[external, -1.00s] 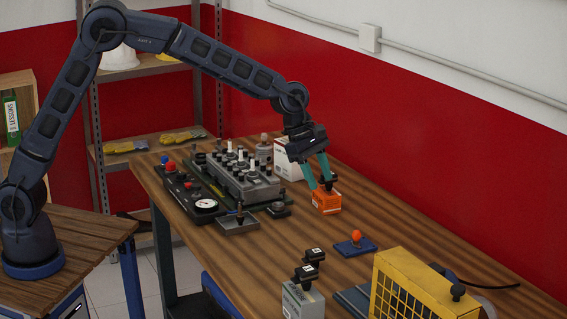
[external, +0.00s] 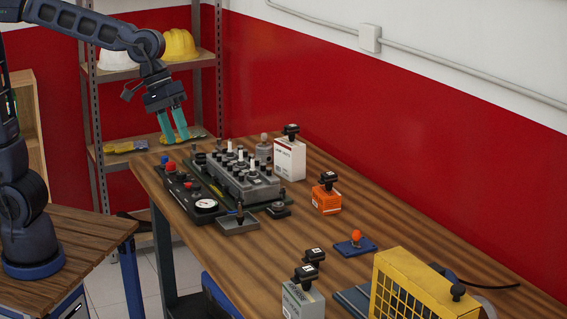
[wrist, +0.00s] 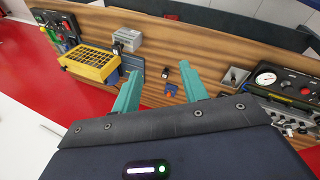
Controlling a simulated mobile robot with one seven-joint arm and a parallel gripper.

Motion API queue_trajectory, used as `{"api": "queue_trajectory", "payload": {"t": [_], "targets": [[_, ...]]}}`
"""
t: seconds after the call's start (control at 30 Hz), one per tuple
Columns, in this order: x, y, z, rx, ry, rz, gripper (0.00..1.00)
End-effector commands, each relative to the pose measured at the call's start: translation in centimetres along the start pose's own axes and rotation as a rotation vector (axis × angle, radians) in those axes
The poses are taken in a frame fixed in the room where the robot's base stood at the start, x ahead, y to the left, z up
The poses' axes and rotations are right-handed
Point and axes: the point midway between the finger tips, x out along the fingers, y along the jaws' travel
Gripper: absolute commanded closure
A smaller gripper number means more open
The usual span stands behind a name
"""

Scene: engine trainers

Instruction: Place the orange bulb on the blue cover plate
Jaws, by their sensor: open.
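The orange bulb (external: 356,235) stands upright on the blue cover plate (external: 343,248), which lies flat on the wooden bench. In the wrist view a small orange and blue patch (wrist: 169,90) shows between the fingers, too small to tell apart surely. My gripper (external: 174,138) has teal fingers, spread and empty. It hangs in the air beyond the far left end of the bench, well away from the bulb. Its fingers also show in the wrist view (wrist: 161,68).
An orange box (external: 325,203) with a black-topped part stands behind the plate. A white box (external: 289,160), the engine trainer (external: 242,185), a grey tray (external: 238,226) and a yellow cage (external: 408,290) surround it. Bare wood (external: 440,240) lies right of the plate.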

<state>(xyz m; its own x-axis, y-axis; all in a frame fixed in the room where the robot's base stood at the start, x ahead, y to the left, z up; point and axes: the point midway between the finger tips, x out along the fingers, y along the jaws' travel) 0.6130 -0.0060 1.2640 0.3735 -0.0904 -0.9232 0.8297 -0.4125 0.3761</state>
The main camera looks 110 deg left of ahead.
Motion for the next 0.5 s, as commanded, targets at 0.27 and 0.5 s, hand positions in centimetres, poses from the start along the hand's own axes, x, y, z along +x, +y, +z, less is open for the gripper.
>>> {"api": "queue_trajectory", "payload": {"t": [0.27, 0.5], "targets": [[-3.3, -6.1, 7.6, 0.432, 0.018, -0.010, 0.56], [-4.5, -12.0, 12.9, 0.798, 0.041, -0.033, 0.56]]}}
